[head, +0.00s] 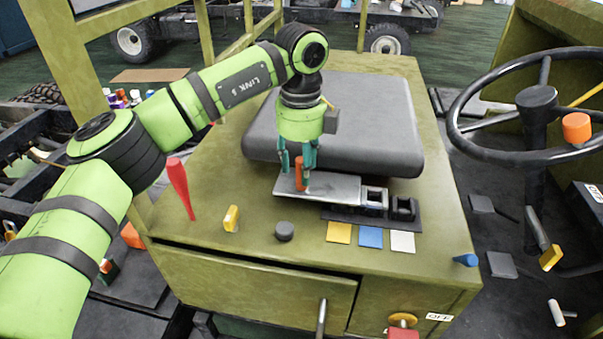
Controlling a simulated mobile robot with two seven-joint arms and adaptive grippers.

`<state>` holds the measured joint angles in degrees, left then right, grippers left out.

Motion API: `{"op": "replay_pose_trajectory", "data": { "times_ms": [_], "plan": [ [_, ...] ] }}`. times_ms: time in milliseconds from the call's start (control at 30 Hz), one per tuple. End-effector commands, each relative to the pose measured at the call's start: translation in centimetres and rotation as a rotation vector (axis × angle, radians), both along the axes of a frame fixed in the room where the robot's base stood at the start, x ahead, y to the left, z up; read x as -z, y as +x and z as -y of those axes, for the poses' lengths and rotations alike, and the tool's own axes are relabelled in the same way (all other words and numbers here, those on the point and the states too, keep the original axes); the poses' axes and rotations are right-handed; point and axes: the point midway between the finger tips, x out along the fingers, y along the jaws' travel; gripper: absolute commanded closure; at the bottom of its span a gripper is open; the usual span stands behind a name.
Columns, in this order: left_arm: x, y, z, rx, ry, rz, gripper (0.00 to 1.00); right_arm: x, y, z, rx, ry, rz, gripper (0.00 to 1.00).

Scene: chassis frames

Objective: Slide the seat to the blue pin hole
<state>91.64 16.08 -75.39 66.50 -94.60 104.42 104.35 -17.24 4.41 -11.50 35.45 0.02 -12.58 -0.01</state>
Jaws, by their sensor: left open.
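The dark grey seat cushion (365,120) rests on an olive cabinet. A grey metal plate (335,189) extends from under its front edge. A black rail (405,219) with square holders lies by the plate's right end. In front of it are yellow (339,232), blue (370,237) and white (402,242) square markers. An orange pin (300,184) stands upright on the plate. My left gripper (299,168) points down at the pin with its teal fingers apart, around or beside it; contact cannot be told. The pin holes themselves are hard to make out. My right gripper is not in view.
A red lever (180,186) stands at the cabinet's left edge, near my left arm. A yellow switch (231,218) and a black knob (284,231) sit on the cabinet's front. A steering wheel (540,148) is at the right. The cabinet top right of the seat is clear.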

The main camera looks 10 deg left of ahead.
Motion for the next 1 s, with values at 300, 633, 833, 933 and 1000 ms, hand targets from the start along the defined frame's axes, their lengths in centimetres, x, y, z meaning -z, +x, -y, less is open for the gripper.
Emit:
{"op": "replay_pose_trajectory", "data": {
  "times_ms": [300, 633, 833, 933, 1000],
  "plan": [
    [-6.7, 0.0, 0.3, 0.002, 0.000, 0.001, 0.53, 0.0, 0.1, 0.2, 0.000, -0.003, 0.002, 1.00],
    [-9.0, -0.1, 0.3, 0.003, 0.000, -0.002, 0.53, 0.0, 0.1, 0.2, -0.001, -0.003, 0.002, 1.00],
    [-9.0, -0.1, 0.3, 0.003, 0.000, -0.002, 0.53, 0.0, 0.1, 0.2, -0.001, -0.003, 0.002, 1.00],
    [-9.6, 0.0, 0.3, 0.003, 0.001, -0.002, 0.53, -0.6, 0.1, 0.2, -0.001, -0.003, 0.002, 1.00],
    [-10.9, 0.0, 0.3, 0.003, 0.001, -0.001, 0.53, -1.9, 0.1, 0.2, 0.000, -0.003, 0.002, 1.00]
  ]
}}
